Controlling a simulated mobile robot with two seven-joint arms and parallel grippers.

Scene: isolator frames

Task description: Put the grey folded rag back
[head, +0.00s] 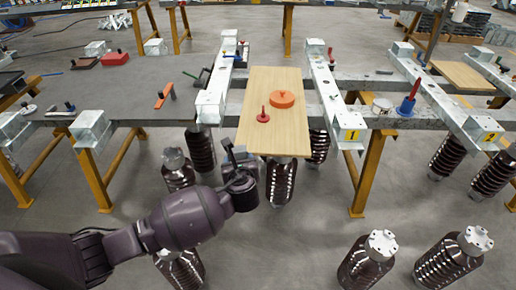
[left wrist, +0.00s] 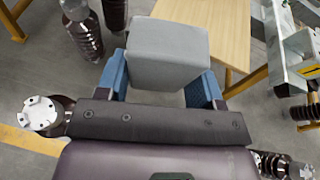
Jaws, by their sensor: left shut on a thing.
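The grey folded rag (left wrist: 168,52) is a pale grey block between the blue fingers of my left gripper (left wrist: 160,85) in the left wrist view. The gripper is shut on it. In the head view my left gripper (head: 236,156) is at the front left corner of the wooden board (head: 268,138), on the near side of the frames. There the rag is small and hard to tell from the gripper. In the left wrist view the board (left wrist: 213,18) lies beyond the rag. My right gripper is in neither view.
An orange disc (head: 282,99) and a red knobbed piece (head: 263,116) are on the board. Metal beams (head: 325,88) flank it. Dark ribbed insulators (head: 280,182) stand below and in front. A red-handled tool (head: 165,95) lies on the left grey table (head: 130,85).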

